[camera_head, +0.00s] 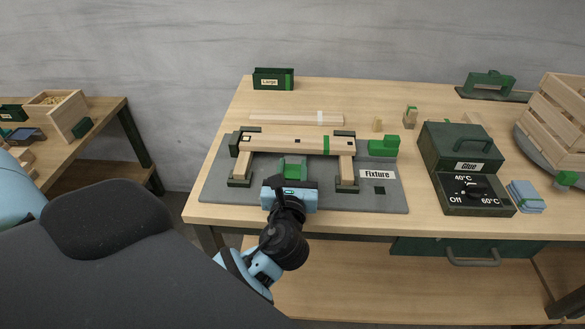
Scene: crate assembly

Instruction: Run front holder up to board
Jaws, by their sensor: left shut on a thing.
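The fixture (388,201) is a grey plate on the workbench. A pale wooden board (278,145) with a green band lies across it, over two short wooden blocks (244,165) (346,167) seated in dark green holders. The green front holder (293,167) is at the front middle of the fixture, on the near side of the board. I cannot tell whether it touches the board. My left gripper (290,183) is at the near side of the front holder and shut on it; its fingers are mostly hidden. My right gripper is not in view.
A green block (384,146) sits at the fixture's right. A loose wooden strip (296,118) and a "Large" box (273,79) are behind. The dark green glue unit (464,171), blue pads (526,196) and a slatted crate (556,117) stand to the right.

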